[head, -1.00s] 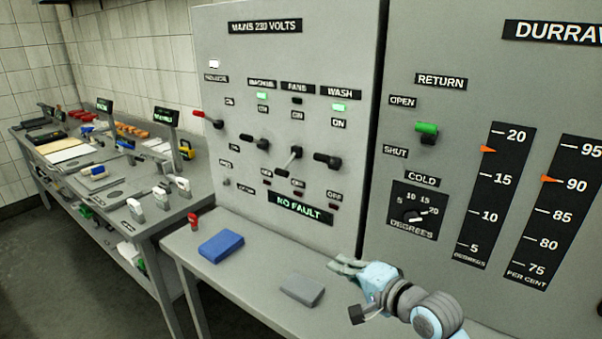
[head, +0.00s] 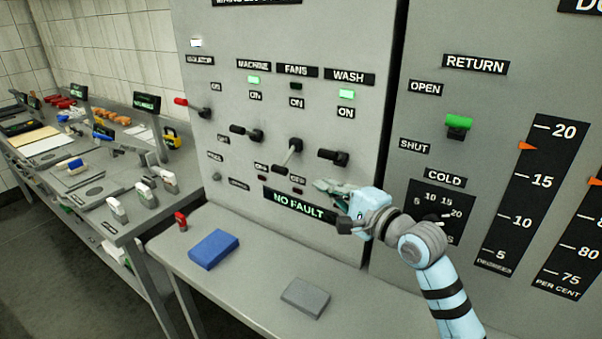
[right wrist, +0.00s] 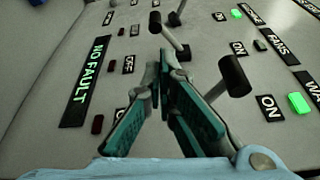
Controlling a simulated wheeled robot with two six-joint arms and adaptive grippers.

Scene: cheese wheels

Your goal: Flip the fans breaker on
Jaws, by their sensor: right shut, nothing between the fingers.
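The fans breaker lever (head: 290,152) sits on the grey panel under the FANS label (head: 297,71). Its handle slants downward, toward the OFF side, and the fans lamp (head: 296,86) is dark. In the right wrist view the fans lever (right wrist: 170,36) shows just beyond my fingertips. My right gripper (head: 324,187) is shut and empty, in front of the panel beside the NO FAULT display (head: 298,204), below and right of the fans lever. Its fingers (right wrist: 163,58) show no clear contact with the lever. My left gripper is out of view.
The wash lever (head: 333,156) stands close above my right gripper, and the machine lever (head: 246,133) is left of the fans lever. Their lamps are green. A blue block (head: 214,249) and a grey block (head: 305,297) lie on the ledge below.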

